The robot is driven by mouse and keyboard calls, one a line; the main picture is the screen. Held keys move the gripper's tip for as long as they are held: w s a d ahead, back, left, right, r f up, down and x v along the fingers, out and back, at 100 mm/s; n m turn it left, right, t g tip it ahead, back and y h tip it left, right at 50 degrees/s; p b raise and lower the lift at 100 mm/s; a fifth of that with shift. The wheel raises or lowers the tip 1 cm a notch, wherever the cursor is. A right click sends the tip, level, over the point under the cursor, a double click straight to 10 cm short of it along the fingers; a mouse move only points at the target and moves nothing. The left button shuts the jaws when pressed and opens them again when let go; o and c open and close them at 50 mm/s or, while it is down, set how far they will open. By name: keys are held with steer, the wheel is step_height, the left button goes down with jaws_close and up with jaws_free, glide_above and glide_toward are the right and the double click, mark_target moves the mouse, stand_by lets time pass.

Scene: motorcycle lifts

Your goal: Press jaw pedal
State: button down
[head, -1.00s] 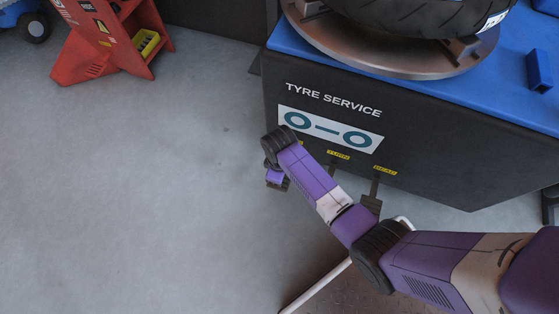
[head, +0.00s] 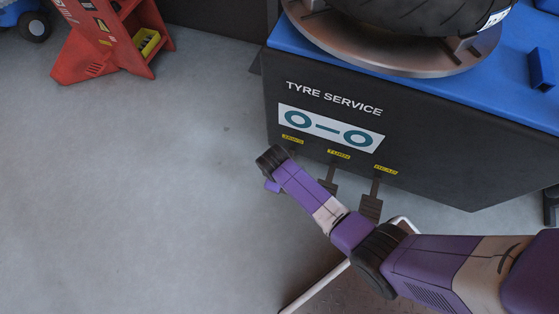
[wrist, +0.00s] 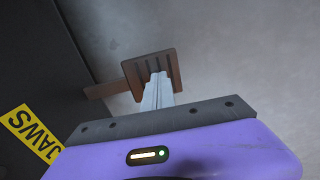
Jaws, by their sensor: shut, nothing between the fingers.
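The jaw pedal (wrist: 170,62) is a ribbed brown plate on a short arm coming from the dark machine side in the wrist view. The yellow JAWS label (wrist: 32,132) is at the left there and also shows in the head view (head: 292,139). My gripper (wrist: 158,80) is shut and empty, its fingertips overlapping the pedal's plate in the picture. I cannot tell whether they touch it. In the head view my wrist hides the jaw pedal and most of the gripper.
The tyre machine (head: 420,160) has a turn pedal (head: 328,186) and a bead pedal (head: 371,207) to the right, close to my arm. A white bent rail (head: 318,287) lies below my arm. A red stand (head: 105,45) is at upper left. The floor at left is clear.

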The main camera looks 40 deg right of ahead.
steer(key=shift+s+a+f, duration=0.2)
steer(key=shift+s+f, duration=0.05)
steer(key=shift+f, duration=0.2)
steer(key=shift+a+r+p, duration=0.1)
steer(key=shift+r+p, duration=0.45)
steer(key=shift+p, duration=0.15)
step_height(320, 180, up, 13)
steer(key=s+a+p, duration=0.1)
steer(key=a+p, duration=0.1)
steer(key=p, duration=0.7)
steer(key=shift+s+r, duration=0.15)
steer(key=shift+r, duration=0.05)
